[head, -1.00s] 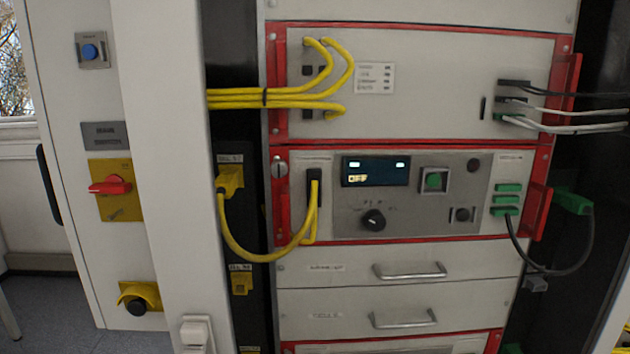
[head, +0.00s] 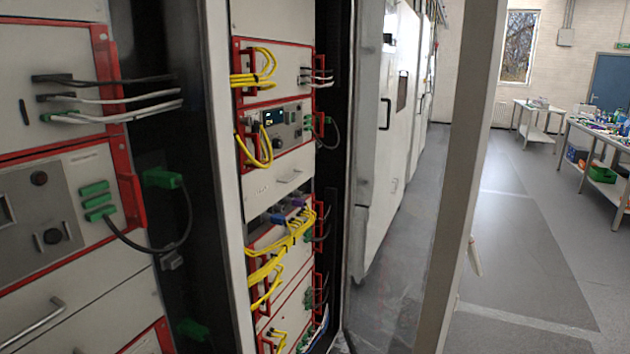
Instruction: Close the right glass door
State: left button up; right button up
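The right glass door (head: 466,170) stands open at the right of the cabinet, swung outward. I see its tall pale frame edge and, left of it, a clear glass pane with smudges near the bottom. A small pale handle (head: 474,258) sits on the outer edge of the frame. The cabinet bay beside it (head: 272,190) shows open, with red-framed units and yellow cables inside. Neither of my grippers is in view.
A nearer rack bay (head: 60,220) with black and white cables fills the left. White cabinets (head: 385,130) line the aisle beyond the glass. The grey floor (head: 530,250) right of the door is clear. Tables (head: 600,165) with items stand at the far right.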

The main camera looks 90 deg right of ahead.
aim_at(482, 39)
jog(key=k+l+z, duration=0.1)
jog(key=z, duration=0.35)
jog(key=k+l+z, duration=0.15)
jog(key=z, duration=0.3)
jog(key=k+l+z, duration=0.2)
jog(key=z, duration=0.25)
jog(key=k+l+z, duration=0.1)
jog(key=l+z, duration=0.15)
jog(key=z, duration=0.25)
